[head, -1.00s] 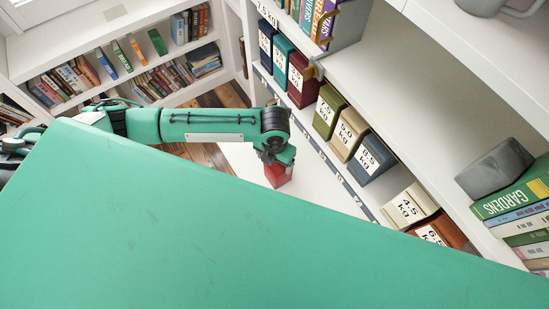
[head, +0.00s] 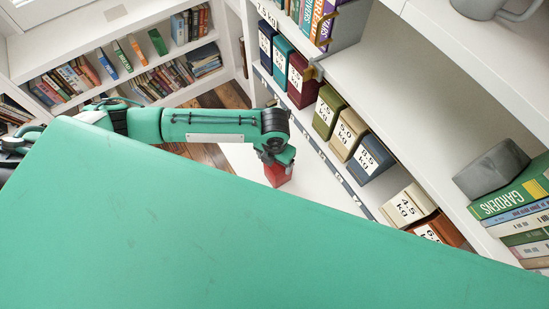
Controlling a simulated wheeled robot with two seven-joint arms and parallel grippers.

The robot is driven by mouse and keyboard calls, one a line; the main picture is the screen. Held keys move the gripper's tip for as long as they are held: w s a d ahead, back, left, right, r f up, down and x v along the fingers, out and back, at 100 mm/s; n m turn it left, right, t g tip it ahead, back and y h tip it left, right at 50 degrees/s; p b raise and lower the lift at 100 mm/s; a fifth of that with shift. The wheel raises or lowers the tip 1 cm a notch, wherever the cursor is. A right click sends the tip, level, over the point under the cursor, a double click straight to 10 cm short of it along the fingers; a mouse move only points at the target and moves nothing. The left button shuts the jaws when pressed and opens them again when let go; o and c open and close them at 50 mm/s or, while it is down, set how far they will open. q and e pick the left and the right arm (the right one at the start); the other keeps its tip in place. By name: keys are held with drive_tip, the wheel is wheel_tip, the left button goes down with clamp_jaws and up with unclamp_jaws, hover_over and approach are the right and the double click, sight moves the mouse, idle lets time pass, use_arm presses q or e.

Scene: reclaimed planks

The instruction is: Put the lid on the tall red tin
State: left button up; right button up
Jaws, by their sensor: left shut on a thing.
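A red tin (head: 279,176) shows as a small red block on the white surface, directly below my left gripper. My left gripper (head: 272,157) points down at the top of the red block, with its fingers closed there. The fingers and wrist cover the top of the block. I cannot tell whether the gripped part is a separate lid or the tin itself. No other lid can be made out. My right gripper is not in view.
Labelled boxes, among them a maroon box (head: 301,80), a green box (head: 327,112) and a blue box (head: 370,158), line the shelf to the right. A grey block (head: 491,170) lies on books farther right. White surface (head: 318,184) is free beside the tin. My green body blocks the lower view.

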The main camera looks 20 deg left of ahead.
use_arm(q)
drive_tip(key=shift+p, duration=0.35)
idle(0.7)
idle(0.4)
drive_tip(key=o, duration=1.1)
drive_tip(key=shift+f, duration=0.1)
drive_tip(key=shift+c, duration=0.2)
drive_tip(key=shift+r, duration=0.2)
drive_tip(key=shift+r+p, duration=3.4)
drive_tip(key=shift+p, duration=0.1)
clamp_jaws()
